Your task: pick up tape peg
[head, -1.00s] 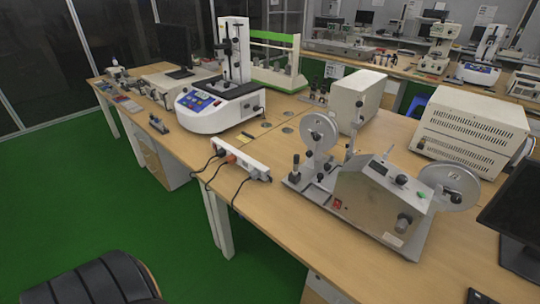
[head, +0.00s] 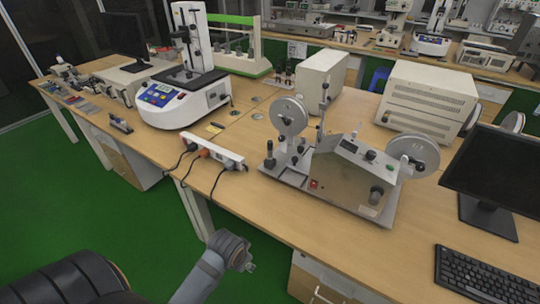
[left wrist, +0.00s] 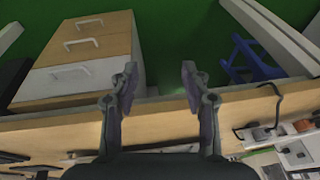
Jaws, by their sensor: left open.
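The tape machine (head: 345,180) stands on the near wooden table, with two grey reels and several dark-topped posts. A short upright peg with a black top (head: 269,158) stands at its left end; I cannot tell for sure which post is the tape peg. My left gripper (head: 250,267) is low in front of the table's front edge, left of and nearer than the machine, touching nothing visible. In the left wrist view my left gripper (left wrist: 158,80) has its two fingers apart with nothing between them. My right gripper is not in view.
A white power strip (head: 213,152) with black cables lies left of the machine. A blue-and-white instrument (head: 185,97) stands behind it. A monitor (head: 495,180) and keyboard (head: 485,278) are at right. Bare tabletop (head: 255,205) lies before the machine.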

